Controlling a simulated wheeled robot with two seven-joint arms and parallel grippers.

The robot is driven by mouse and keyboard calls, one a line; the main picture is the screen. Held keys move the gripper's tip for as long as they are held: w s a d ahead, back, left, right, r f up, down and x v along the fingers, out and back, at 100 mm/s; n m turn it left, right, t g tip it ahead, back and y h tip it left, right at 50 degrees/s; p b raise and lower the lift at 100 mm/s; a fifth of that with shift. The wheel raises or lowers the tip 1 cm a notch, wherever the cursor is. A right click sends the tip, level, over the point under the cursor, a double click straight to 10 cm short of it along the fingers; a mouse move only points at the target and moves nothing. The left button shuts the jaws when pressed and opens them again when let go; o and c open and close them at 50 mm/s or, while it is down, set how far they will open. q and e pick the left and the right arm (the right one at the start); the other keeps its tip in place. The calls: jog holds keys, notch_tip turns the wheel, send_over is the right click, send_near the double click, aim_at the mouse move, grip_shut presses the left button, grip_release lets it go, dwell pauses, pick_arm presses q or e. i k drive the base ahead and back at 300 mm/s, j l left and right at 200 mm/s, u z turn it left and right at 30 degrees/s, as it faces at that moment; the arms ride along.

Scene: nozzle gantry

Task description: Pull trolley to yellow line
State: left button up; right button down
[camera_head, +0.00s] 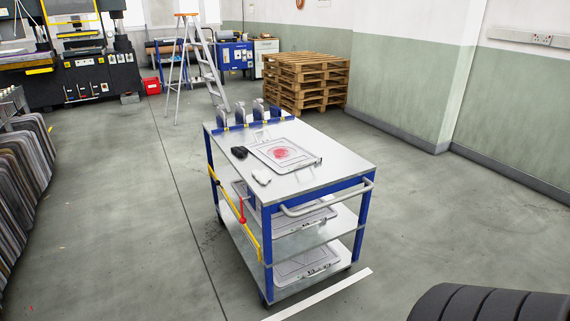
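The trolley (337,181) stands in the middle of the floor, with blue posts, pale shelves and a grey push handle (327,199) on the end nearest me. Its top carries a flat white frame with a red patch (284,153), a small black object (239,152), a small white object (261,177) and several upright grey-and-blue items at the far end. Similar flat frames lie on the lower shelves. A pale, nearly white strip (322,294) lies on the floor just in front of the trolley's near end; no clearly yellow floor line shows. Neither gripper is in view.
A black ribbed, rounded shape (490,303) fills the bottom right corner. A rack of panels (22,175) stands at the left. Stacked wooden pallets (305,82) and a stepladder (205,60) stand behind the trolley. The floor right of the trolley is clear to the wall.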

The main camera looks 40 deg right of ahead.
aim_at(340, 169)
jog(key=z, duration=1.6)
